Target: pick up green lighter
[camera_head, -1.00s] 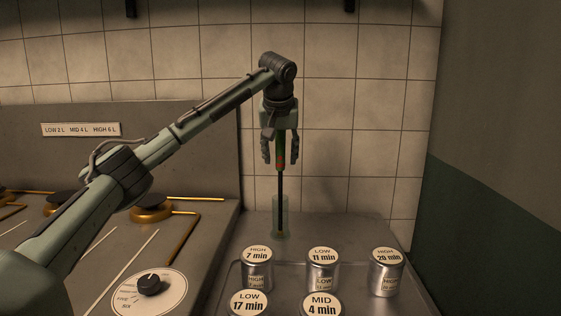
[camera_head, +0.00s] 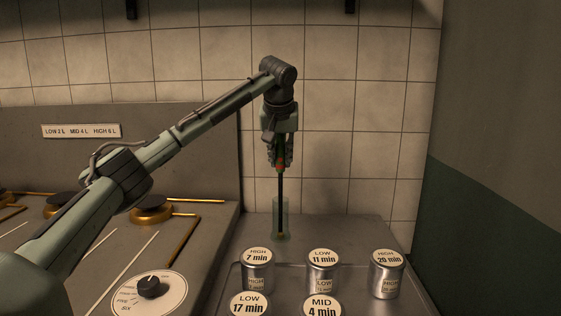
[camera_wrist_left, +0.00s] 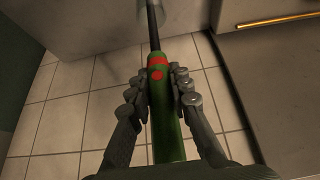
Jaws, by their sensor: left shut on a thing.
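The green lighter (camera_wrist_left: 167,125) has a red band and red button, and a long thin black rod. My left gripper (camera_head: 280,160) points down over the back of the metal counter and is shut on the lighter's handle. In the left wrist view the fingers of my left gripper (camera_wrist_left: 160,88) close on both sides of the handle near the red part. In the head view the lighter's black rod (camera_head: 280,200) hangs upright below the fingers, its lower end inside a clear glass holder (camera_head: 280,219). My right gripper is not in view.
Several metal cans with time labels, such as the "HIGH 7 min" can (camera_head: 257,275), stand on the counter in front of the holder. A stove with brass burners (camera_head: 151,209) and a dial (camera_head: 150,286) is at left. A tiled wall (camera_head: 345,140) stands behind.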

